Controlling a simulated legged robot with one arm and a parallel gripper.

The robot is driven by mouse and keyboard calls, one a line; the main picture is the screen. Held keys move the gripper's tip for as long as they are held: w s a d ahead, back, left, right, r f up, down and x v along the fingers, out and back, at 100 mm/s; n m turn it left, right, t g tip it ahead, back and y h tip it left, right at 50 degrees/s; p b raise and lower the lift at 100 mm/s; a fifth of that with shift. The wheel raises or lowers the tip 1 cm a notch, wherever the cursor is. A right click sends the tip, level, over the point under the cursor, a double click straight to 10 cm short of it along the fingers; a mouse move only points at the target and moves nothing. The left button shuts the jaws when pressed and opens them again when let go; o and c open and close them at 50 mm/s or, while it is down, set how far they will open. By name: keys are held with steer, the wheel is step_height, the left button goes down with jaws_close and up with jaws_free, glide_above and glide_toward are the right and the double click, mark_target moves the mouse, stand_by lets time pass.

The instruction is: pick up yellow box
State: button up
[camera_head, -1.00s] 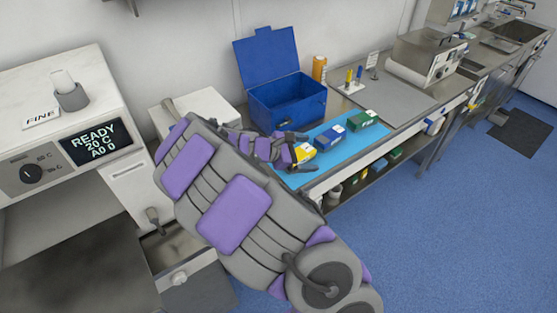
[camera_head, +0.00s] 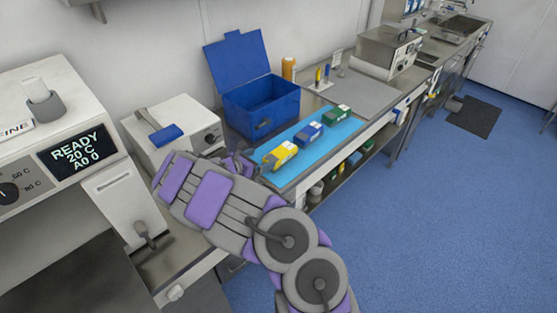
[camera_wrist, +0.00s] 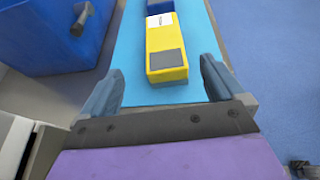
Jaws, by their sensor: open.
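The yellow box (camera_head: 280,155) lies at the near end of a light blue mat (camera_head: 291,172) on the bench. In the wrist view the yellow box (camera_wrist: 166,50) lies ahead, with a white label and a dark grey patch on top. My gripper (camera_wrist: 160,82) is open and empty, its fingers apart on either side of the box's near end, which lies slightly beyond them. In the head view my gripper (camera_head: 250,163) is partly hidden by my arm, just left of the yellow box.
A blue box (camera_head: 308,134) and a green box (camera_head: 336,115) stand behind the yellow one on the mat. An open blue bin (camera_head: 262,105) stands left of the mat, with an orange bottle (camera_head: 289,68) behind it. A white machine (camera_head: 178,115) is further left.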

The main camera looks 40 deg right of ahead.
mark_target(279, 153)
steer(key=b+x, duration=0.1)
steer(key=x, duration=0.3)
steer(key=b+x, duration=0.1)
steer(key=x, duration=0.4)
steer(key=shift+s+d+r, duration=0.1)
steer(key=shift+s+r, duration=0.05)
steer(key=shift+s, duration=0.05)
steer(key=shift+r, duration=0.1)
steer(key=shift+d, duration=0.55)
steer(key=c, duration=0.4)
steer(key=shift+c, duration=1)
steer(key=shift+a, duration=0.5)
steer(key=c, duration=0.4)
steer(key=shift+c, duration=1.4)
